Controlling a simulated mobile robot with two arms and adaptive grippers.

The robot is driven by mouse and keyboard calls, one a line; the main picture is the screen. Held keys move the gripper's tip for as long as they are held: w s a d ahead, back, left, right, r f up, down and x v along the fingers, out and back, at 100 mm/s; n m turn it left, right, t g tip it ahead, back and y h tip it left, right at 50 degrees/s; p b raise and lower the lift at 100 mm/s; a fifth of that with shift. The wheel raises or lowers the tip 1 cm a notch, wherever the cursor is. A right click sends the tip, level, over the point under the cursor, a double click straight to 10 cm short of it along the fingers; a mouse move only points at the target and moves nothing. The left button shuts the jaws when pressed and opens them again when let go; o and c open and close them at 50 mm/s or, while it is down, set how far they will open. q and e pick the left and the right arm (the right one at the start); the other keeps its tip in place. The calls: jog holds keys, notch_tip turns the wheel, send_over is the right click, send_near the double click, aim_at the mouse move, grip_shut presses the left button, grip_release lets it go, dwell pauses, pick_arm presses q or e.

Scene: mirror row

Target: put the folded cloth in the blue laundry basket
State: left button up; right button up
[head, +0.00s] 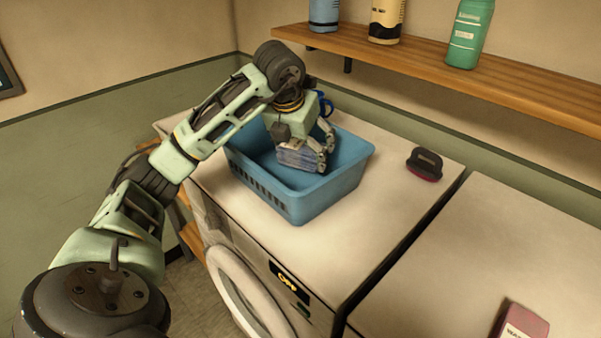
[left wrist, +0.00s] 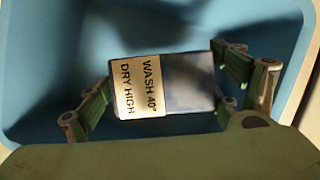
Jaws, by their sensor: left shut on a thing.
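The blue laundry basket (head: 312,204) stands on the white washing machine; its blue inside fills much of the left wrist view (left wrist: 45,60). The folded cloth (head: 294,157) is a small blue-grey bundle within the basket's outline. In the left wrist view the cloth (left wrist: 190,85) shows a pale label reading "WASH 40° DRY HIGH". My left gripper (head: 313,150) reaches down into the basket from above, shut on the cloth, with fingers on both sides of it. Whether the cloth touches the basket floor cannot be told. My right gripper is not in view.
A dark-handled brush (head: 425,164) lies on the machine top to the basket's right. A pinkish box (head: 519,322) is at the lower right. A wooden shelf (head: 420,52) with several bottles runs along the wall. The machine tops between are clear.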

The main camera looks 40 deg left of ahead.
aim_at(303, 180)
pick_arm(q)
jog(key=shift+s+f, duration=0.25)
jog(key=shift+f, duration=0.65)
notch_tip(303, 180, down, 4)
jog(key=shift+w+f+p, duration=0.1)
jog(key=shift+w+p, duration=0.05)
jog(key=shift+p, duration=0.6)
jog(key=shift+f, duration=0.25)
jog(key=shift+f, duration=0.15)
jog(key=o, duration=1.1)
